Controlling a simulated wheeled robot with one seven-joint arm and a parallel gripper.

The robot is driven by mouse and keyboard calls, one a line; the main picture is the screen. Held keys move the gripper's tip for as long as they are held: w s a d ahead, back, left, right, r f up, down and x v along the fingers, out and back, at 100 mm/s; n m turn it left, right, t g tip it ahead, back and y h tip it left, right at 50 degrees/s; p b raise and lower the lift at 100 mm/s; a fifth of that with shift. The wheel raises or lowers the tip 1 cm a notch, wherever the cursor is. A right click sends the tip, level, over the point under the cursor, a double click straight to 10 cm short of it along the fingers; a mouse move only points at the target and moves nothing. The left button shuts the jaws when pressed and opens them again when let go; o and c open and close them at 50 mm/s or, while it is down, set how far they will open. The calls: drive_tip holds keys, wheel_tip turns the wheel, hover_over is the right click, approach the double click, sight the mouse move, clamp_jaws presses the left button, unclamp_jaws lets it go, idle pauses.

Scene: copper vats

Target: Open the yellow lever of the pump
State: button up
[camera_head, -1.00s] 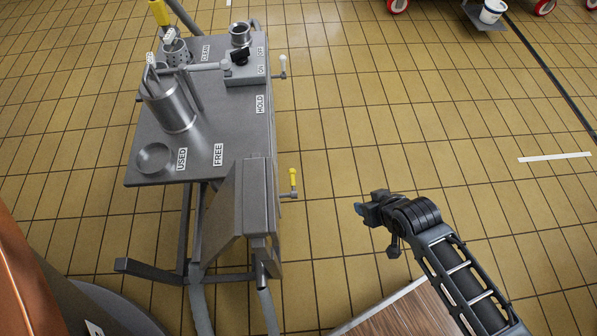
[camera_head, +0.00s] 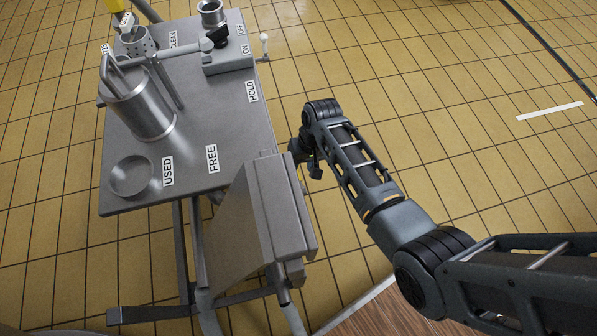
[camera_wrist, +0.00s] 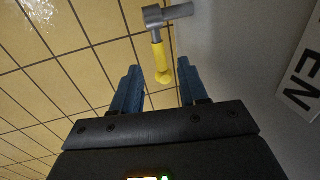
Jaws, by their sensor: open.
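The yellow lever (camera_wrist: 158,62) shows in the wrist view, hanging from a grey metal stem (camera_wrist: 168,14) beside a grey panel. My gripper (camera_wrist: 157,74) is open, with one blue finger on each side of the lever's lower end. I see no clear contact with either finger. In the head view my gripper (camera_head: 305,155) is at the right side of the pump cart, by the grey box (camera_head: 275,215).
A label ending in "EN" (camera_wrist: 303,78) is on the grey panel. The cart's tabletop (camera_head: 190,120) carries a steel canister (camera_head: 145,110), a perforated cup (camera_head: 135,42) and a black knob (camera_head: 217,36). A white-tipped lever (camera_head: 264,43) sticks out farther back. The tiled floor to the right is clear.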

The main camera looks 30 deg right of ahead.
drive_tip(key=shift+w+a+f+b, duration=0.1)
drive_tip(key=shift+f+b, duration=0.15)
drive_tip(key=shift+f, duration=0.45)
drive_tip(key=shift+a+f+b, duration=0.15)
drive_tip(key=shift+f+b, duration=0.15)
drive_tip(key=shift+f, duration=0.45)
drive_tip(key=shift+w+a+f+b, duration=0.1)
drive_tip(key=shift+f+b, duration=0.15)
drive_tip(key=shift+f, duration=0.45)
drive_tip(key=shift+s, duration=0.1)
clamp_jaws()
